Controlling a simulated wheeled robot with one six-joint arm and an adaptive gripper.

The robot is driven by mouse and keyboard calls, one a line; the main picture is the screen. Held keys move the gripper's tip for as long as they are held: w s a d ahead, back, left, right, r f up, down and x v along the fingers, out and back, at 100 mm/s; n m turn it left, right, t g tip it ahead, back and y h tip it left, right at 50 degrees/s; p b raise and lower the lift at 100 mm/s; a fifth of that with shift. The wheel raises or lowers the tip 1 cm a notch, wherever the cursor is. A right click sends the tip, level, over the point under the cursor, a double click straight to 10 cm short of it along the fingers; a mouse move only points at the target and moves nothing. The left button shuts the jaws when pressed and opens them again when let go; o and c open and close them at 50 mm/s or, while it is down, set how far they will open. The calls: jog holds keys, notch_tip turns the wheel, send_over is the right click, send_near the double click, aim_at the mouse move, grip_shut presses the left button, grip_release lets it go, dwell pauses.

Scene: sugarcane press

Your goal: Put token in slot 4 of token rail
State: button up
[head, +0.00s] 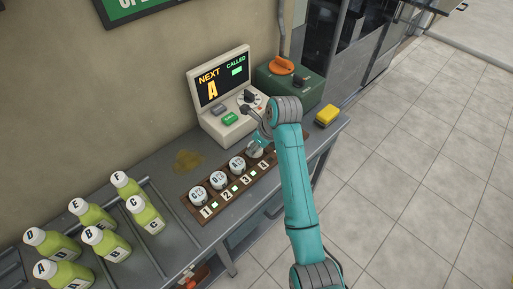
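The token rail (195,212) is a brown strip on the grey counter, with number plates 1 to 4. Round white tokens stand at its first three places: C (197,194) at 1, one that looks like D (218,180) at 2, and A (237,164) at 3. My gripper (257,147) is low over the rail's far end, at place 4. A pale round shape (253,151) shows there, partly hidden by my gripper; it may be a token. I cannot tell whether my fingers hold it or are open.
A display terminal (222,92) behind the rail reads "NEXT A" and "CALLED". A green machine with an orange knob (281,66) and a yellow block (326,115) stand to the right. Several lettered green bottles (146,215) stand at the left. The tiled floor right of the counter is clear.

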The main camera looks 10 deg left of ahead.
jog(key=shift+f, duration=0.8)
jog(key=o, duration=1.1)
jog(key=shift+f, duration=0.1)
